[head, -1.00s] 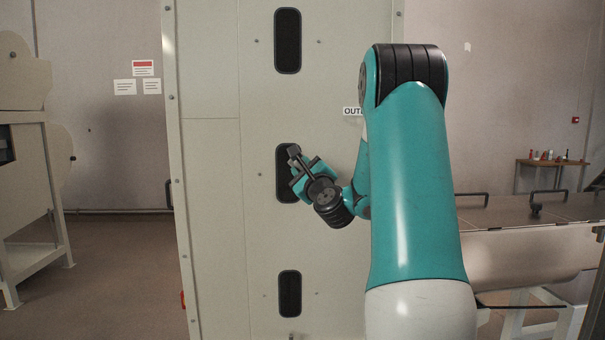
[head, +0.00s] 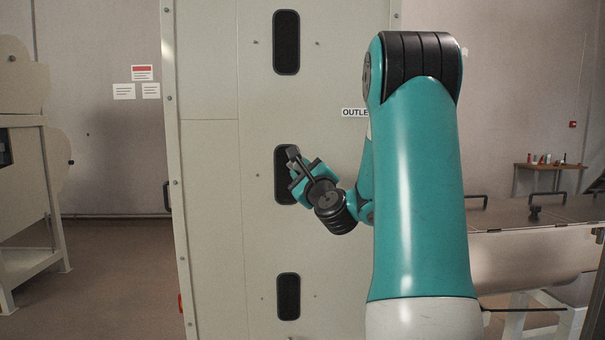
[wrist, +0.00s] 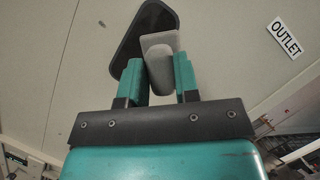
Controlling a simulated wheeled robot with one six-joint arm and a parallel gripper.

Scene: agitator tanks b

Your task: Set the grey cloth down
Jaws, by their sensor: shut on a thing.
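The grey cloth (wrist: 161,52) shows in the wrist view as a pale, folded piece between the two teal fingers. My gripper (wrist: 159,72) is shut on it. Behind the cloth is a dark rounded slot (wrist: 138,42) in a pale panel. In the head view my gripper (head: 300,168) is in front of the middle dark slot of the tall cabinet (head: 215,200). I cannot make out the cloth clearly there, and cannot tell whether it touches the panel.
An OUTLET label (wrist: 286,38) is on the panel. A tank with lid handles (head: 540,240) stands at right, partly behind my arm. A small table with bottles (head: 548,166) is at the far right. A machine (head: 25,190) stands at left, with open floor (head: 115,260) before the cabinet.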

